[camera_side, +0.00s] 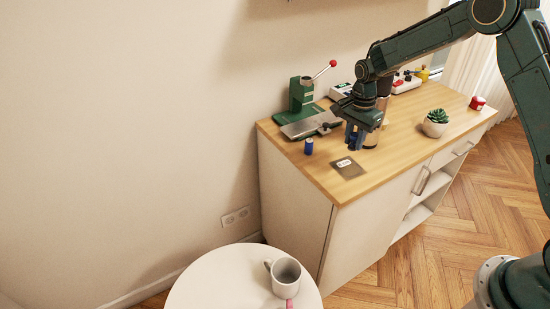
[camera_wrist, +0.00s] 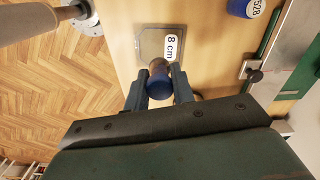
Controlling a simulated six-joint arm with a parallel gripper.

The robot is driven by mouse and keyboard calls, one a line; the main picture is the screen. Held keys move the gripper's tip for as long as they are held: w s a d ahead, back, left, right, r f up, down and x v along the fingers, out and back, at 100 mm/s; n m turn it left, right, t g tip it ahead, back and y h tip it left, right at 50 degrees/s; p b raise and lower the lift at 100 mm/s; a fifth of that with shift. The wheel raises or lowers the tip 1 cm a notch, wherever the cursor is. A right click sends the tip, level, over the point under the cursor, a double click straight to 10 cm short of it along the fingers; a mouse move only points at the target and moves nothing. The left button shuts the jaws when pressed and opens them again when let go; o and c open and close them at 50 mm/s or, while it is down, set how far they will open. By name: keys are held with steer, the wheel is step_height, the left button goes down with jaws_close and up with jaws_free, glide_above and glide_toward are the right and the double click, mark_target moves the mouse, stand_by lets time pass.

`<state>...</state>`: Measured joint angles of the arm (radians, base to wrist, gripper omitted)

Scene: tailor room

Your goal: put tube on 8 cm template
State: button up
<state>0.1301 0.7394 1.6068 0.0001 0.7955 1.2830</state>
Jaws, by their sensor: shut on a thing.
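My gripper (camera_side: 354,142) is shut on a tube (camera_wrist: 159,82), which shows a blue end and a tan part between the fingers (camera_wrist: 156,88) in the wrist view. The grey 8 cm template (camera_side: 347,168) lies flat on the wooden top near its front edge. In the wrist view the template (camera_wrist: 150,44), with its white "8 cm" label, is just beyond the fingertips. In the side view the gripper is above and behind the template, and the tube is mostly hidden by the fingers. Whether the tube touches the top cannot be told.
A blue spool-like piece (camera_side: 309,146) stands left of the template; its label shows in the wrist view (camera_wrist: 243,7). A green press with a metal plate (camera_side: 304,128) stands behind it. A potted plant (camera_side: 435,125) is to the right. The top around the template is clear.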

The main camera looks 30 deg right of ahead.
mark_target(355, 134)
steer(key=shift+f, duration=1.35)
steer(key=shift+f, duration=0.15)
steer(key=shift+f, duration=2)
steer(key=shift+f, duration=0.1)
steer(key=o, duration=1)
step_height(355, 134, up, 11)
steer(key=shift+r, duration=0.65)
